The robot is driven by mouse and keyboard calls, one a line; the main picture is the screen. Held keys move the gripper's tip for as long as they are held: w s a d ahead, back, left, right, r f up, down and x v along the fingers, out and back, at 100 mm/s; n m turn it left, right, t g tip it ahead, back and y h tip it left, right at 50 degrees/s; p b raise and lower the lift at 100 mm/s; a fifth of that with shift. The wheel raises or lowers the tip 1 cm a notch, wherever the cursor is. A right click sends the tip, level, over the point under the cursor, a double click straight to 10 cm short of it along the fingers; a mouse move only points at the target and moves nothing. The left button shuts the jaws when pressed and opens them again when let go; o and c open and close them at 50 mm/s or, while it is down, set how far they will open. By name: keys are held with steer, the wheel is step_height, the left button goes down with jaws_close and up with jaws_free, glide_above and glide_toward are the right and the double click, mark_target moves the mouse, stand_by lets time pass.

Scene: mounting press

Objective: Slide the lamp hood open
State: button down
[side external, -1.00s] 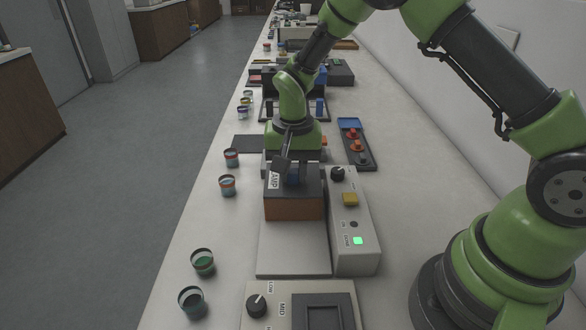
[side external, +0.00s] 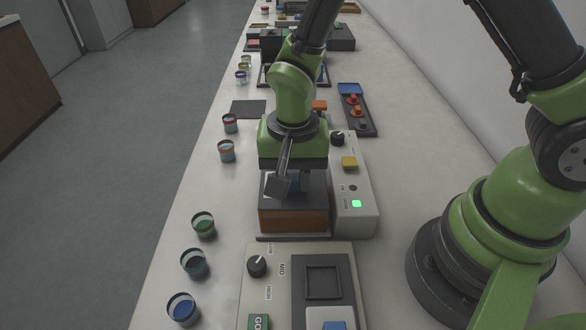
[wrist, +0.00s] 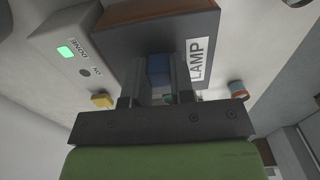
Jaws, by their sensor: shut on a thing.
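The lamp hood (side external: 293,219) is a dark-topped box with an orange-brown front and a white LAMP label, which I read in the wrist view (wrist: 200,60). It sits at the near end of its grey base plate (side external: 285,238), with only a thin strip of plate showing in front. My gripper (side external: 293,178) is above the hood, pointing down, shut on its blue handle (wrist: 158,70). The handle lies between both fingers in the wrist view. What lies under the hood and behind my gripper is hidden.
A grey control box (side external: 352,190) with a knob, a yellow button and a lit green DONE light stands right of the hood. A panel with a MID dial (side external: 257,266) is close in front. Several small jars (side external: 203,225) line the left edge.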

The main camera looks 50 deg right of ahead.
steer(key=c, duration=1)
jaws_free()
steer(key=shift+a, duration=0.1)
steer(key=shift+o, duration=0.2)
step_height(320, 180, up, 10)
steer(key=shift+s, duration=0.1)
steer(key=s+d+r+n+t+y, duration=0.2)
steer(key=s+d+r+n+t, duration=0.3)
steer(key=s+r, duration=0.7)
steer(key=shift+s+d+r+t, duration=0.4)
steer(key=shift+d+r+t, duration=0.1)
steer(key=shift+d+t, duration=0.7)
